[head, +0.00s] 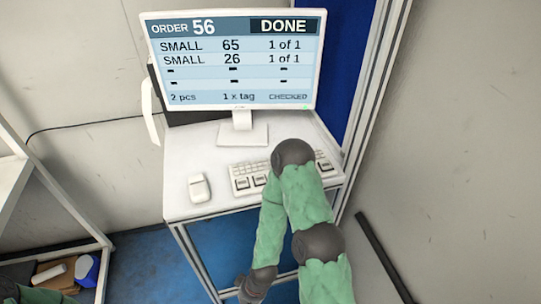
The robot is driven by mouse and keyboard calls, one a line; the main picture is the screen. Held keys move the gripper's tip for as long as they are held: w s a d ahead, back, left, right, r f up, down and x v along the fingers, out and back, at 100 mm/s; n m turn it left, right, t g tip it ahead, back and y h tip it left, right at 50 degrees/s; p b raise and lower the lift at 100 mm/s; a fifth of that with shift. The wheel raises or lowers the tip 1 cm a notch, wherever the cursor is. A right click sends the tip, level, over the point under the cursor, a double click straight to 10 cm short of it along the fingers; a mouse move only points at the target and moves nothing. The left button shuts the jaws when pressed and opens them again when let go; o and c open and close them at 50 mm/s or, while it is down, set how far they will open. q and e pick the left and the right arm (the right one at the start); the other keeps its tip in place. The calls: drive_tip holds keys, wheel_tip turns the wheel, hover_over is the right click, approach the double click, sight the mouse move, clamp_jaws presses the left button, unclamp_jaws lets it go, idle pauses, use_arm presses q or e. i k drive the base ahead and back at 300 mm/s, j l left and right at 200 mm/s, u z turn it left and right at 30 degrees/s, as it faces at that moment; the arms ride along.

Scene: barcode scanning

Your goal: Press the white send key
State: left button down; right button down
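A white keyboard (250,174) lies on the small white desk (208,146), below the monitor. Its front row has larger white keys with dark marks too small to read, so I cannot tell which is the send key. My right arm, in green sleeves, bends over the keyboard and hides its right part. Its dark wrist hangs in front of the desk at the bottom edge, and its gripper is out of the frame. Only a bit of my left arm's green sleeve shows at the bottom left; its gripper is not in view.
The monitor (235,60) reads ORDER 56, DONE, two SMALL lines at 1 of 1, and CHECKED. A white mouse (199,188) lies left of the keyboard. A shelf rack (60,205) stands at left. A wall (460,130) and metal post close off the right.

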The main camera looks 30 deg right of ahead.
sight(326, 165)
drive_tip(key=j+z, duration=0.1)
drive_tip(key=z, duration=0.3)
drive_tip(key=i+j+z, duration=0.1)
drive_tip(key=z, duration=0.3)
drive_tip(key=j+z, duration=0.15)
drive_tip(key=z, duration=0.25)
drive_tip(key=j+z, duration=0.1)
drive_tip(key=z, duration=0.25)
